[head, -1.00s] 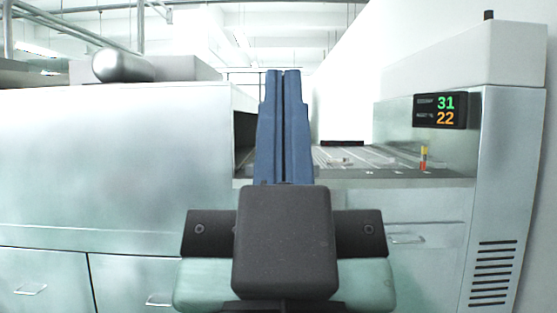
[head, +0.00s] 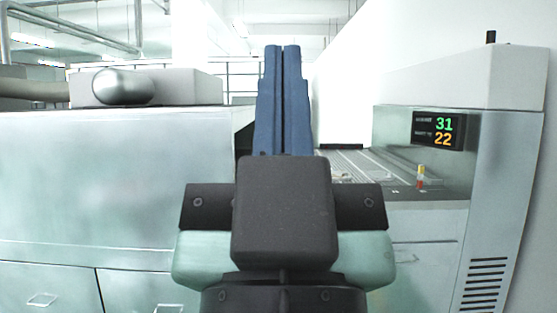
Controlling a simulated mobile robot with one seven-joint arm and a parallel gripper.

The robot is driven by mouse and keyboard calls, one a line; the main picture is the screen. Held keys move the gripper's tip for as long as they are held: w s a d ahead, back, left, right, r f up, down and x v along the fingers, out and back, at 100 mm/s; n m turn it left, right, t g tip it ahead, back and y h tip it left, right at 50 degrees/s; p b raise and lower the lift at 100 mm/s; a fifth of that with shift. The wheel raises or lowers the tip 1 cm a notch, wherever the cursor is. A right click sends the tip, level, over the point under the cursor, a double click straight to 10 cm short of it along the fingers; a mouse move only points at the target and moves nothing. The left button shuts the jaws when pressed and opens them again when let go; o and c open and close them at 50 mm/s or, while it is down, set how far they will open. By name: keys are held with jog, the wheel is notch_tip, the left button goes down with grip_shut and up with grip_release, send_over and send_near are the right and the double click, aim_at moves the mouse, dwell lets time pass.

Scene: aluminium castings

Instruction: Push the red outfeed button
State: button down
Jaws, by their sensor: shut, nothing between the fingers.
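My gripper (head: 282,52) points away from me in the middle of the head view, its two long blue fingers side by side with only a thin line between them. It is shut and empty. I cannot make out a red button for certain. A small upright red and yellow piece (head: 420,177) stands at the right end of the outfeed deck (head: 400,192), below the display, to the right of my fingers and apart from them. My fingers and wrist hide part of the deck.
A large pale machine cabinet (head: 110,180) fills the left, with a rounded metal cylinder (head: 122,86) on top. At right stands a grey housing (head: 500,180) with a display (head: 438,131) reading 31 and 22. A white wall (head: 350,90) runs behind the deck.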

notch_tip(320, 180, up, 11)
jog(key=p, duration=0.8)
jog(key=shift+w, duration=0.1)
